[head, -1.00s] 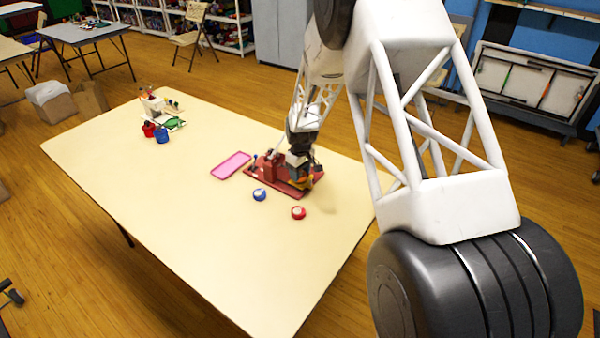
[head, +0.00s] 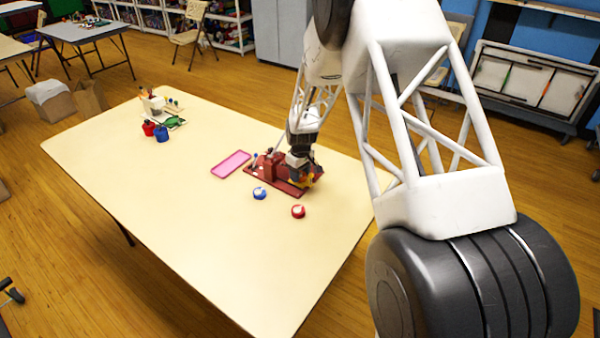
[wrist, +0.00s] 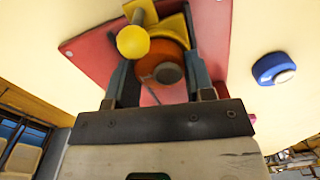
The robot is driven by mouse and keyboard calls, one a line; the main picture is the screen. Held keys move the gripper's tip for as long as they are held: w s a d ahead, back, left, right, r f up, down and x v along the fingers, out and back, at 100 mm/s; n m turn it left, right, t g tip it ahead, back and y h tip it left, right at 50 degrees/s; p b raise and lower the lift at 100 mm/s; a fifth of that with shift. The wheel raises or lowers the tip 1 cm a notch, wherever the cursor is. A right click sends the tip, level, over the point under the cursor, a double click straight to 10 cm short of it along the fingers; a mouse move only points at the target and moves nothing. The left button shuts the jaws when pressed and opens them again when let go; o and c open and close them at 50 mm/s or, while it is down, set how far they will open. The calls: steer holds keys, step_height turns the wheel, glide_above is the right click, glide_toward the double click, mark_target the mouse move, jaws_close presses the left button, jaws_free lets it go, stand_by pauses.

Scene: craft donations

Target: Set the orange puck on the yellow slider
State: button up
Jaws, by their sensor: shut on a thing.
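My gripper (wrist: 160,72) is shut on the orange puck (wrist: 150,63), with a finger on each side of it. The puck has a dark grey round spot on its face. The yellow slider (wrist: 175,27) lies right behind the puck in the wrist view and is partly hidden by it; I cannot tell whether they touch. A yellow ball knob (wrist: 133,42) on a stem stands beside them. All are over the red board (wrist: 92,45). In the head view my gripper (head: 301,168) is low over the right part of the red board (head: 279,184), with some yellow and orange below it.
A blue round piece (head: 260,193) and a red one (head: 298,211) lie in front of the board. A pink tray (head: 230,164) lies to its left. Blue and red containers (head: 161,135) stand farther left. The front of the table (head: 230,260) is clear.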

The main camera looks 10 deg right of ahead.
steer(key=o, duration=0.6)
steer(key=shift+f, duration=0.1)
steer(key=shift+r, duration=0.2)
steer(key=shift+d+r, duration=0.1)
steer(key=shift+r, duration=5.25)
